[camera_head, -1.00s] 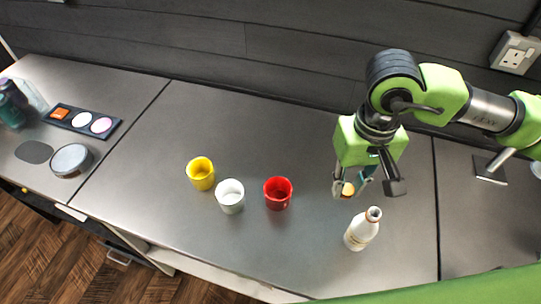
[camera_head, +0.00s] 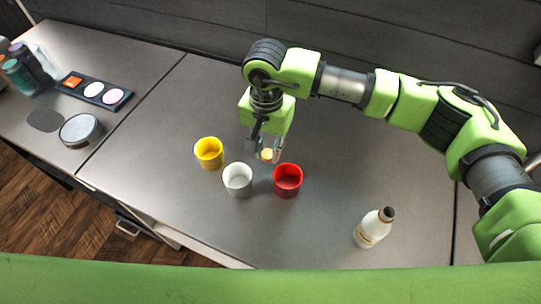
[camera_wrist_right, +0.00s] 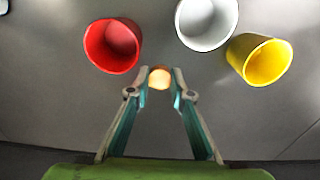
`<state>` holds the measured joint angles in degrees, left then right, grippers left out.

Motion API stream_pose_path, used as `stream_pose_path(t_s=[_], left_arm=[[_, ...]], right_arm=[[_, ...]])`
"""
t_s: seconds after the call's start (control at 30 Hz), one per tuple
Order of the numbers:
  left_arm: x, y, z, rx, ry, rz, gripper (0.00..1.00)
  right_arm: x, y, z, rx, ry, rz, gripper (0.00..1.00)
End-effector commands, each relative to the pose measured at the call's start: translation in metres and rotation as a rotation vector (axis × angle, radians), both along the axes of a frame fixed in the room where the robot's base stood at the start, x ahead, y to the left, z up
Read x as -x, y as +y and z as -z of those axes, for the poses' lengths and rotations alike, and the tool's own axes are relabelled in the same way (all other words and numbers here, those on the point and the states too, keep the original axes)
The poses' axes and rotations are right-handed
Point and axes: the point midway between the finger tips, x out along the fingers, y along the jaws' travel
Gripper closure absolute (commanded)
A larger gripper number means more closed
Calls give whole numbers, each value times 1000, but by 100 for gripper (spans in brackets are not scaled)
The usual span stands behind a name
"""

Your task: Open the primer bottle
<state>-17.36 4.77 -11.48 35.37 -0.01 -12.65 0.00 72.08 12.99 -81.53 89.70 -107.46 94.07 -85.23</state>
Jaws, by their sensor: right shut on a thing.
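The primer bottle (camera_head: 372,229) is white and stands upright on the grey counter in the head view, right of the red cup. Its neck is uncovered, with a brownish rim at the top. My right gripper (camera_head: 267,154) is shut on a small yellowish cap, held above the counter behind the white and red cups, well left of the bottle. In the right wrist view the cap (camera_wrist_right: 160,78) sits between the fingertips. My left gripper is not in view.
A yellow cup (camera_head: 208,153), a white cup (camera_head: 237,180) and a red cup (camera_head: 288,181) stand close to the gripper. A dark tray (camera_head: 93,92) with coloured pieces, a round grey container (camera_head: 81,131) and teal bottles (camera_head: 20,75) are at left. Counter around the bottle is clear.

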Motion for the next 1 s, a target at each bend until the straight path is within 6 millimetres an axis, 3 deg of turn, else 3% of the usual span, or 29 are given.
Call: stream_pose_path(t_s=[0.5,0.93,0.97,1.0], left_arm=[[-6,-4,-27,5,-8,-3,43],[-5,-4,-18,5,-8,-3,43],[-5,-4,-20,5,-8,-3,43],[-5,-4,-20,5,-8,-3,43]], right_arm=[[1,0,57,0,1,-2,100],[0,0,66,0,-2,-2,100],[0,0,64,0,-2,-2,73],[0,0,63,-1,-1,-2,73]])
